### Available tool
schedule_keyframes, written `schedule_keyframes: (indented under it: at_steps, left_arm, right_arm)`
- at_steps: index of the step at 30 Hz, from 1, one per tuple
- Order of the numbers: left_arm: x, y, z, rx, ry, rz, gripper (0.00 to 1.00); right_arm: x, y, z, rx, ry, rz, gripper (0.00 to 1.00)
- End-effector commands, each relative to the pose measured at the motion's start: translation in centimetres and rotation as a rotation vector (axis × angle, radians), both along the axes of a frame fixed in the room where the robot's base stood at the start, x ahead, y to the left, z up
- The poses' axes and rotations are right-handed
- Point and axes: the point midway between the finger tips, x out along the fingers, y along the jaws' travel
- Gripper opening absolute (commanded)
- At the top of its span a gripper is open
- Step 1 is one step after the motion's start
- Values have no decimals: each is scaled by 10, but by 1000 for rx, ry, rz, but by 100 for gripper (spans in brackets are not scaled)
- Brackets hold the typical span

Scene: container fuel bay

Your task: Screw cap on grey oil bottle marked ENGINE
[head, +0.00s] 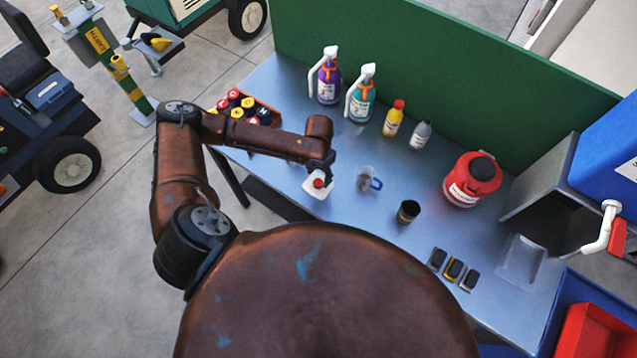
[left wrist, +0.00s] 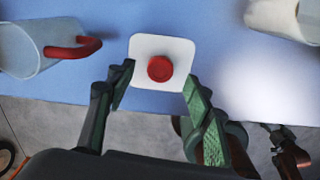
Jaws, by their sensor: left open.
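A small grey bottle (head: 421,134) stands upright toward the back of the blue-grey table, right of a yellow bottle; its marking is too small to read, and I cannot tell whether its top is capped. My left gripper (head: 319,174) is over the table's near left part, well away from the grey bottle. In the left wrist view the gripper (left wrist: 150,107) is open. My right gripper is out of view.
The yellow bottle (head: 393,120) has a red cap. A jug (head: 365,178), a dark can (head: 408,211), a red canister (head: 472,180) and two spray bottles (head: 329,80) (head: 360,98) stand around. A green panel (head: 440,70) closes the back. Dark blocks (head: 453,269) lie at right.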

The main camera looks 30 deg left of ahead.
Motion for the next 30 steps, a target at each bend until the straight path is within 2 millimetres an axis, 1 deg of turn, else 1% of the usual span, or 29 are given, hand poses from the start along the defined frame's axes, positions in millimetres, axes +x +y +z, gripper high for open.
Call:
schedule_keyframes:
  at_steps: [3, 6, 9, 20, 30]
  left_arm:
    - [-6, -1, -18, 0, 4, 1, 48]
    - [-5, -1, -32, 2, 3, 2, 48]
    - [-5, -1, -39, 1, 1, 0, 48]
    - [-5, -1, -41, 1, 0, -1, 48]
    - [-5, -1, -41, 1, 0, -1, 25]
  right_arm:
    - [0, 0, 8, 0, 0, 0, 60]
    - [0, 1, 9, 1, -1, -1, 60]
    - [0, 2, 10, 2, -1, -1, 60]
    - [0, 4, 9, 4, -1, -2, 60]
    - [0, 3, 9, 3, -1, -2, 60]
